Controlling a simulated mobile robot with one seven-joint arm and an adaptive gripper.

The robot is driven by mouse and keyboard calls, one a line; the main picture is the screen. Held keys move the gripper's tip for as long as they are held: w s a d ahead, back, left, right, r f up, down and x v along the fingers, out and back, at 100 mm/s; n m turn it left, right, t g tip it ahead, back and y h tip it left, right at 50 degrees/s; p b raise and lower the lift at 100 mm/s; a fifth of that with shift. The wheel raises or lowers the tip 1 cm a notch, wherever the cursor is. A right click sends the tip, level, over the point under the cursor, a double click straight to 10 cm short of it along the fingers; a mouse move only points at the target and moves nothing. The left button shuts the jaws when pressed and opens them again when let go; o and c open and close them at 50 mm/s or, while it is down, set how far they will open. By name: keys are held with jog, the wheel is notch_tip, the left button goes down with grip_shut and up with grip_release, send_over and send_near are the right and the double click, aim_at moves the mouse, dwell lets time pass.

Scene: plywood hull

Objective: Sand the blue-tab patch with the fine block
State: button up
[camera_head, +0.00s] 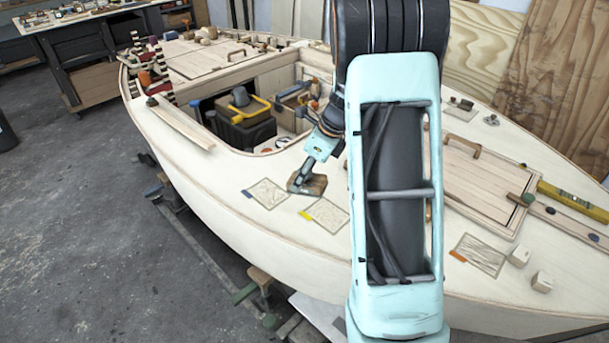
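The blue-tab patch (267,193) is a pale outlined rectangle on the near side deck, with a small blue tab at its left corner. My gripper (303,178) reaches down just to the right of it and is shut on a brown sanding block (316,185). The block is at or just above the deck, between the blue-tab patch and the yellow-tab patch (328,213); I cannot tell if it touches. The block's grit cannot be read. My own arm covers the deck right of the yellow-tab patch.
A hatch (478,183) with a handle and a yellow level (573,201) are behind. The open cockpit holds a dark toolbox (245,128). The deck edge runs close below the patches.

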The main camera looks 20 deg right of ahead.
jog(key=s+a+r+n+g+h, duration=0.1)
jog(key=s+a+r+n+g, duration=0.2)
jog(key=n, duration=1)
jog(key=s+a+r+n+g+h, duration=0.2)
jog(key=s+a+r+n+g, duration=0.2)
jog(key=n, duration=0.9)
jog(key=shift+s+a+r, duration=0.15)
jog(key=shift+s+a, duration=0.65)
jog(key=shift+a, duration=0.15)
